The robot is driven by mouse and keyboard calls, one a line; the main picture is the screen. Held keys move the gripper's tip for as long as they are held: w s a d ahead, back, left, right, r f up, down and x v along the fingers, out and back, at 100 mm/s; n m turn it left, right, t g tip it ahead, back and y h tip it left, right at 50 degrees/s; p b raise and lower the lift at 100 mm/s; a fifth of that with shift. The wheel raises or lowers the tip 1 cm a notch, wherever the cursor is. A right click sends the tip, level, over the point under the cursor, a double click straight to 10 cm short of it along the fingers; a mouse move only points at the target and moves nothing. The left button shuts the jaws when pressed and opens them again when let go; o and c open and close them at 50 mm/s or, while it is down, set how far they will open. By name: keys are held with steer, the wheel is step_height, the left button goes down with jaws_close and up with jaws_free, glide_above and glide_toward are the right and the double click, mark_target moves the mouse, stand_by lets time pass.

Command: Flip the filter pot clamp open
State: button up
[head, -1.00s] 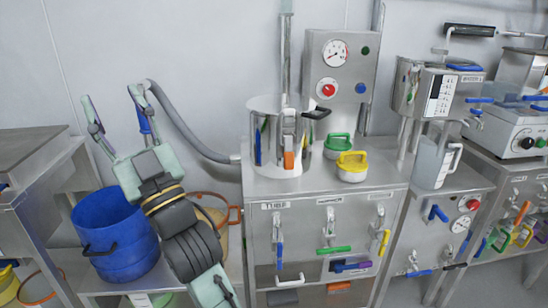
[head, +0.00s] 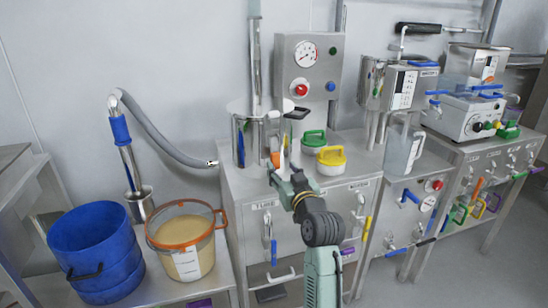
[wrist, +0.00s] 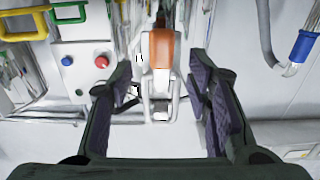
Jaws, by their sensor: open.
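The steel filter pot (head: 243,140) stands at the left of the steel cabinet top. Its clamp has an orange handle (head: 275,160), partly hidden behind my gripper in the head view. In the wrist view the clamp's orange handle (wrist: 161,48) and pale metal body (wrist: 160,85) show between my fingers, at the top centre. My gripper (head: 284,173) is in front of the pot at clamp height. In the wrist view my gripper (wrist: 165,95) is open, with a finger on each side of the clamp. I cannot tell whether either finger touches it.
A green-handled lid (head: 313,138) and a yellow-handled lid (head: 331,156) sit right of the pot. A gauge panel (head: 306,75) stands behind. A grey hose (head: 165,132) with a blue grip (head: 120,130) hangs left, above a blue bucket (head: 95,250) and an orange-rimmed tub (head: 185,235).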

mark_target(276, 160)
steer(key=p+x, duration=0.1)
steer(key=x, duration=0.5)
steer(key=shift+w+a, duration=0.15)
steer(key=shift+w, duration=0.15)
jaws_close()
stand_by(0.5)
